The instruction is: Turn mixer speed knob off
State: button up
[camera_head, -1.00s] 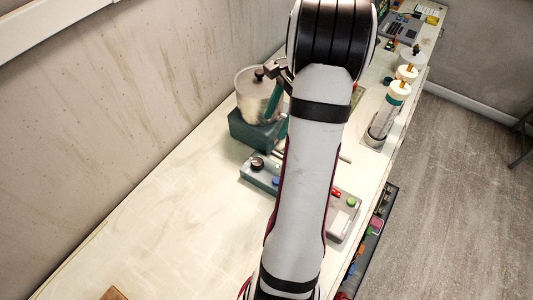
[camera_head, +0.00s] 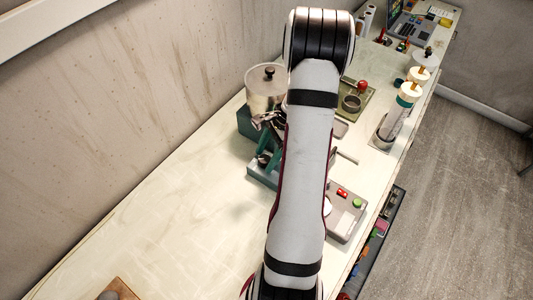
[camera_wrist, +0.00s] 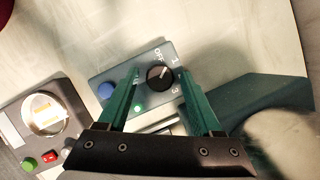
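The mixer's black round speed knob (camera_wrist: 159,77) sits on a grey-teal control panel (camera_wrist: 118,75) in the wrist view. White marks beside it read OFF, 1 and 3; another mark is partly hidden. I cannot clearly tell where the knob points. My gripper (camera_wrist: 158,72) is open, with its teal fingers on either side of the knob, apart from it in the picture. Whether they reach down to its height is unclear. In the head view my gripper (camera_head: 266,148) is over the panel, in front of the metal pot (camera_head: 264,92), and mostly covers the knob.
A blue button (camera_wrist: 107,90) is on the panel left of the knob. A grey box (camera_head: 345,211) with red and green buttons stands to the right. The bench front left is mostly clear.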

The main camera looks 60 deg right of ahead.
aim_at(261, 162)
grip_shut()
jog(key=n+g, duration=0.1)
jog(key=n, duration=0.1)
jog(key=n+g, duration=0.1)
jog(key=n, duration=0.1)
jog(key=shift+w+n+y, duration=0.1)
jog(key=shift+n+y, duration=0.2)
jog(key=shift+n, duration=0.1)
jog(key=shift+o, duration=0.9)
grip_release()
notch_tip(261, 162, up, 4)
jog(key=shift+d+f, duration=0.1)
jog(key=s+d+r, duration=0.1)
jog(key=s+r, duration=0.6)
jog(key=s, duration=0.4)
jog(key=shift+s+d+r, duration=0.15)
jog(key=shift+s+d, duration=0.15)
jog(key=shift+d, duration=0.05)
